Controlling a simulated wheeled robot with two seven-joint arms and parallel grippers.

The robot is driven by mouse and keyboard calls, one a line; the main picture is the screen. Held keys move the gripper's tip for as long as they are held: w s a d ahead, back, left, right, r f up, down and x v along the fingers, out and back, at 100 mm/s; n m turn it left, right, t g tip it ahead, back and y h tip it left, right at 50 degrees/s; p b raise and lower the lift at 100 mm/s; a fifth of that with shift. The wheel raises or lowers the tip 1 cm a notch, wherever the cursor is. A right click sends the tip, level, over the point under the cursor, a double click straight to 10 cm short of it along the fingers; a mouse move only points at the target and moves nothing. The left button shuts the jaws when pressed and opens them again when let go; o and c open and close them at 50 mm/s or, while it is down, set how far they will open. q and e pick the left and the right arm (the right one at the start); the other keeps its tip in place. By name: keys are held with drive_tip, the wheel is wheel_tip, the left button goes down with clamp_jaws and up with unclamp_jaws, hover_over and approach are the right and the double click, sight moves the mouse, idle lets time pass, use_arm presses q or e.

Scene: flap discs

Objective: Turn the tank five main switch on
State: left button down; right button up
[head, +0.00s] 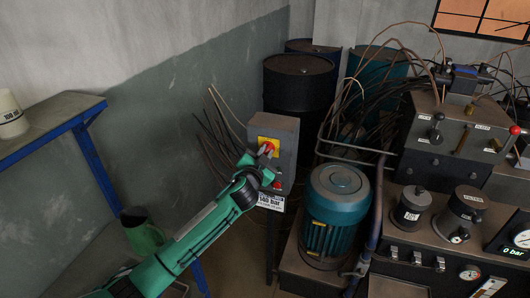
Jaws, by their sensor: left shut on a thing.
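The main switch (268,147) is a red handle on a yellow plate, on the front of a grey box (286,128) in the middle of the head view. My left gripper (267,160) is at the switch and shut on its red handle. The green left arm comes up from the bottom left and hides the lower left of the box. A small red button (278,185) shows low on the box. A white label (271,201) below it reads in part "bar". My right gripper is not in view.
A teal motor (335,208) and a hydraulic unit with levers and gauges (440,150) stand to the right. Dark drums (298,82) stand behind the box. A blue-edged shelf (50,137) is at the left. Loose cables hang left of the box.

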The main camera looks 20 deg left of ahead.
use_arm(q)
drive_tip(key=m+p, duration=0.1)
drive_tip(key=m, duration=0.5)
drive_tip(key=shift+d+m, duration=0.15)
drive_tip(key=shift+m, duration=0.15)
drive_tip(key=m+p, duration=0.1)
drive_tip(key=m, duration=0.3)
drive_tip(key=shift+f, duration=0.2)
drive_tip(key=shift+m+p, duration=0.35)
drive_tip(key=shift+m, duration=0.05)
drive_tip(key=shift+f, duration=0.1)
drive_tip(key=c, duration=1.4)
unclamp_jaws()
